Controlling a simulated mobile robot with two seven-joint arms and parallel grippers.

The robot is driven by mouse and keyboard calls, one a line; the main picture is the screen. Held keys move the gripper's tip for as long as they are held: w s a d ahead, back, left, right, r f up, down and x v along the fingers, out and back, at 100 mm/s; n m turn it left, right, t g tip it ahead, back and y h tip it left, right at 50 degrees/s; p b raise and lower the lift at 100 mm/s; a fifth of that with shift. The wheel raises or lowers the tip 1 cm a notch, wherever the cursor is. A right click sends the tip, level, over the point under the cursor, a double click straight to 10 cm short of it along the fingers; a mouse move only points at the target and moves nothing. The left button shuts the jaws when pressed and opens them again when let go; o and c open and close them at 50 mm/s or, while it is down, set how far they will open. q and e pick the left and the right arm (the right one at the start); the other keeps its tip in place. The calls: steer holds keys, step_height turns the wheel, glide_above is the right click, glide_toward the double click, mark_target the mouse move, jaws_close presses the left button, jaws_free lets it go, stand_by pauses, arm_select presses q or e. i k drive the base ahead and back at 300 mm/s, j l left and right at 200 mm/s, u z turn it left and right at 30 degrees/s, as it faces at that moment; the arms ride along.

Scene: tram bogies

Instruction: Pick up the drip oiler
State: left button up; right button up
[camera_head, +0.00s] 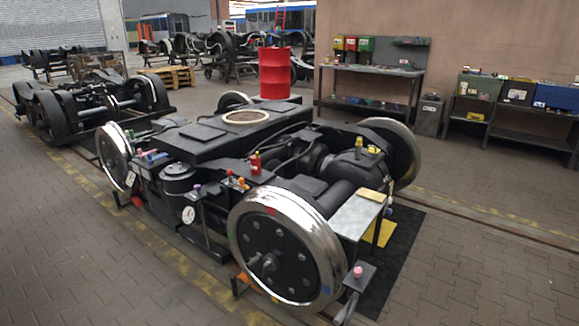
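A dark tram bogie (215,135) with shiny wheels stands in the middle of the view. Several small coloured things sit on it. A small upright red one (255,164) with a narrow top stands on the near side of the frame. A small yellow one (359,148) stands on the dark housing at the right. Purple (197,189) and orange (242,183) ones sit by the near wheel. They are too small to tell which is the drip oiler. Neither of my grippers is in view.
A red barrel (274,73) stands behind the bogie. A workbench (372,72) with coloured bins and a low shelf (520,128) stand along the back wall. Another bogie (85,103) is at the left. Paved floor (470,240) at the right is clear.

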mark_target(255, 163)
steer(key=i+j+z, duration=0.2)
steer(key=z, duration=0.2)
steer(key=i+j+z, duration=0.2)
steer(key=z, duration=0.2)
steer(key=i+j+z, duration=0.1)
steer(key=j+z, duration=0.3)
steer(key=i+j+z, duration=0.1)
steer(key=j+z, duration=0.15)
steer(key=z, duration=0.2)
